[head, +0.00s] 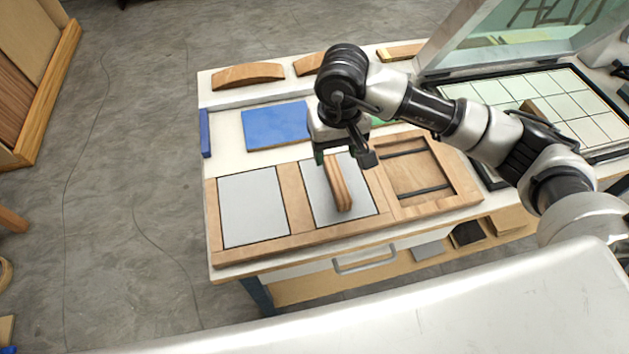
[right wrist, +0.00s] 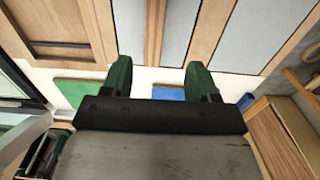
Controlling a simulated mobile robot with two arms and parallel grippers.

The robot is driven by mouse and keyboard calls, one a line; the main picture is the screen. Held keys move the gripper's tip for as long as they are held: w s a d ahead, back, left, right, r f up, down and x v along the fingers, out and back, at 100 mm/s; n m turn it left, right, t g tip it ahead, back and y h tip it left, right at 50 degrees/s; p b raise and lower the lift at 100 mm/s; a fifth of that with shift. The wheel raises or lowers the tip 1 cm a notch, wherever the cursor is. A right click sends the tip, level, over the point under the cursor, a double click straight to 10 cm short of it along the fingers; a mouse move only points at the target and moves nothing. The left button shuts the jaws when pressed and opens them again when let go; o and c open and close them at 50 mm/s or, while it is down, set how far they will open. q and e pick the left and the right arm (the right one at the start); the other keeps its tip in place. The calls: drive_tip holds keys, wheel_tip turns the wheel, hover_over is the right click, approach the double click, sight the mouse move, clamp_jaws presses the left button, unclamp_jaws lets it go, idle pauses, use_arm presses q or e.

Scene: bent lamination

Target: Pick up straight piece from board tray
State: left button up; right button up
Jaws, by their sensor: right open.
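The board tray (head: 291,200) is a wooden frame along the front of the table, with grey panels in its left and middle compartments. A straight wooden piece (head: 343,192), made of light and dark strips, lies on the middle grey panel. It points toward my right gripper (head: 345,157), which is open and empty at the piece's far end. In the right wrist view, the straight piece (right wrist: 154,32) lies ahead of the gap between the green fingers (right wrist: 161,78), apart from them. My left gripper is out of view.
A blue sheet (head: 275,126) lies behind the tray. Curved wooden pieces (head: 248,75) stand along the table's back edge. The tray's right compartment (head: 415,172) has dark bars. A machine with a gridded bed (head: 545,100) is at the right.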

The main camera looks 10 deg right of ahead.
hover_over(337, 178)
wheel_tip(337, 178, down, 4)
drive_tip(key=shift+s+f+p, duration=0.1)
drive_tip(key=shift+p, duration=0.3)
drive_tip(key=shift+a+f, duration=0.15)
drive_tip(key=shift+f, duration=0.35)
drive_tip(key=f+p, duration=0.1)
drive_tip(key=f, duration=0.1)
drive_tip(key=f+p, duration=0.1)
drive_tip(key=f, duration=0.1)
drive_tip(key=shift+d+f, duration=0.2)
drive_tip(key=shift+f, duration=0.4)
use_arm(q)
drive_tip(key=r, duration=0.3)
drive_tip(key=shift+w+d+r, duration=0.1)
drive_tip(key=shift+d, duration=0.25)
use_arm(e)
drive_tip(key=shift+c, duration=0.2)
drive_tip(key=c, duration=1)
